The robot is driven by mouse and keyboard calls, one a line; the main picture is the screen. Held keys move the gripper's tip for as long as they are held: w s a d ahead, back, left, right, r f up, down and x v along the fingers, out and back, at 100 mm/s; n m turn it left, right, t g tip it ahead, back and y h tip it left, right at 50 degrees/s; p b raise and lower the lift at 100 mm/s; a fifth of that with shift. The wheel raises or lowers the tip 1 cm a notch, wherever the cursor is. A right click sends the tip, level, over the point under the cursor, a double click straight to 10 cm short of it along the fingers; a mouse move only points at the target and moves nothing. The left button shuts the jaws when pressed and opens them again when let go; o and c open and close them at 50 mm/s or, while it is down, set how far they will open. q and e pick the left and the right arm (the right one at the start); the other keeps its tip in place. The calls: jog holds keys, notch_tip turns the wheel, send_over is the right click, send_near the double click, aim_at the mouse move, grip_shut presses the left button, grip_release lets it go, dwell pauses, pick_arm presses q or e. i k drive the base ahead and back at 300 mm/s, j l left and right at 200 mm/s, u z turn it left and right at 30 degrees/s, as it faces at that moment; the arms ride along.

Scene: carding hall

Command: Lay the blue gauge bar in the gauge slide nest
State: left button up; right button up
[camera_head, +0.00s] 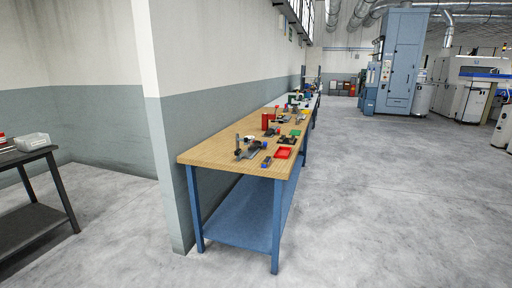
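A long wooden-topped workbench (222,147) with a blue frame stands ahead of me along the wall. A small dark bar with blue on it (266,162) lies near the bench's front edge; it may be the blue gauge bar, but it is too small to be sure. A grey and black fixture (248,151) stands to its left, touching the bench top. I cannot tell whether this fixture is the gauge slide nest. Neither of my grippers is in view.
A red tray (283,153), a red can (266,121) and a green item (295,133) are on the bench. A wall end (160,130) stands left of it. A dark table (30,156) is at far left. Open floor (390,200) lies right.

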aim_at(267, 162)
jog(key=i+l+u, duration=0.2)
jog(key=i+l, duration=0.55)
jog(key=i+l+u, duration=0.2)
jog(key=i+l, duration=0.6)
jog(key=l, duration=0.15)
